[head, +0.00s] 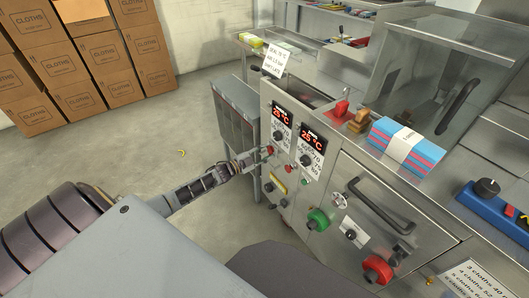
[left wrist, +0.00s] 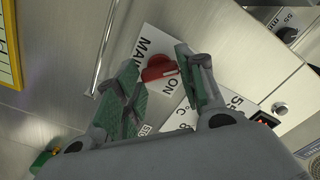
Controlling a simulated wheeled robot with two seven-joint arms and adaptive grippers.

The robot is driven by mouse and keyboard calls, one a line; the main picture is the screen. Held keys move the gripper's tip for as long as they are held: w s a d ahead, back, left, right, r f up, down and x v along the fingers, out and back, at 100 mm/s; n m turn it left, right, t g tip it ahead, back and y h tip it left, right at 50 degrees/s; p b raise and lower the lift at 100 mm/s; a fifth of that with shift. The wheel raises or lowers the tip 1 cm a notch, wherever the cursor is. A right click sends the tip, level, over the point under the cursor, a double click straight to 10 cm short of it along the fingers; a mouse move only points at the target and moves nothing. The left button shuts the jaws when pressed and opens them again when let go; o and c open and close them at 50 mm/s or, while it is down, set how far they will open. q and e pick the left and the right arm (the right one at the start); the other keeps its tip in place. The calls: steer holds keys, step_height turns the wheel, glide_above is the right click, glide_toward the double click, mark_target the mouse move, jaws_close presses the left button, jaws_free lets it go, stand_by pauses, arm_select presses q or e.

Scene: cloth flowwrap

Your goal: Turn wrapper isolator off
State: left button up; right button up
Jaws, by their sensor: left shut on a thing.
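The wrapper's isolator is a red rotary knob (left wrist: 160,69) on a white plate with "MAI…" and "ON" lettering, seen in the left wrist view. My left gripper (left wrist: 163,85) has its two green-padded fingers on either side of the knob and is shut on it. The "ON" lettering lies beside the knob, close to the right finger; part of the plate is hidden by the fingers. In the head view my left gripper (head: 258,157) reaches the left part of the wrapper's front panel (head: 335,190), and its fingers largely hide the knob. My right gripper is not in view.
The panel also carries two red temperature displays (head: 282,116), a green knob (head: 317,219), a red knob (head: 377,269) and a bar handle (head: 375,205). Wrapped cloths (head: 407,146) lie on top. Cardboard boxes (head: 75,60) stand at the back left. The floor (head: 150,150) left of the machine is largely clear.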

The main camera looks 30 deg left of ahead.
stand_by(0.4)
arm_select(q)
steer(key=o, duration=1)
steer(key=shift+s+a, duration=0.1)
steer(key=shift+s, duration=0.05)
steer(key=shift+v, duration=5.85)
steer(key=shift+f, duration=0.1)
